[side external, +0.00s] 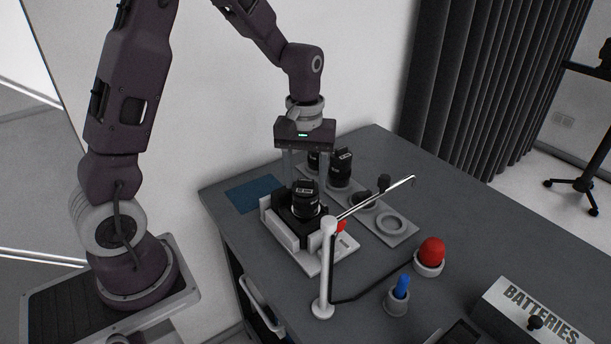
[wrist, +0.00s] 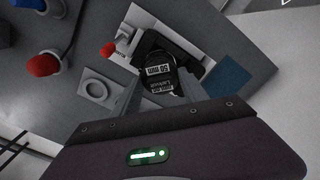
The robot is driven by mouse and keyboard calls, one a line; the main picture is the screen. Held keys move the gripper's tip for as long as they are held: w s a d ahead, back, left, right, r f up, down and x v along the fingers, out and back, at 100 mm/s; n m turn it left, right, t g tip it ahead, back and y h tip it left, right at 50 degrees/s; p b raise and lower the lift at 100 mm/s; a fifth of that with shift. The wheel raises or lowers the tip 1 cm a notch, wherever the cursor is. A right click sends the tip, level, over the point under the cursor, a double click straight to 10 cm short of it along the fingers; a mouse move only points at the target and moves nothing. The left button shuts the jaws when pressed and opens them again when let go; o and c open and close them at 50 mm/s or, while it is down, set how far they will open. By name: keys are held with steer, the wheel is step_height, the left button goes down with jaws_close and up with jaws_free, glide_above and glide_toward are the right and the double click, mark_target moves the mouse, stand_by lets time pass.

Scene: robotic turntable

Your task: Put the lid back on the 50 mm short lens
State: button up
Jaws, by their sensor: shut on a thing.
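The 50 mm short lens (side external: 305,206) stands upright on a black block in a pale holder in the side view. It also shows in the wrist view (wrist: 158,71), with a "50 mm" label. The lid (wrist: 161,88) is a dark round cap with a lens label, at the lens's top end between my fingers. My gripper (side external: 307,188) points straight down, with one finger on each side of the lid, and is shut on it. The lid is at or very close to the lens; I cannot make out whether a gap lies between them.
A grey rack (side external: 400,234) behind the holder carries other black lenses (side external: 341,168) and a bare ring seat. A white post (side external: 326,270) with a thin metal arm stands in front. A red button (side external: 431,252), a blue-topped knob (side external: 401,287) and a batteries box (side external: 545,310) stand to the right.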

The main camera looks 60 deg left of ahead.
stand_by(0.4)
steer(key=o, duration=1.4)
steer(key=shift+o, duration=0.3)
steer(key=o, duration=0.4)
steer(key=shift+r, duration=0.1)
steer(key=shift+r, duration=3.45)
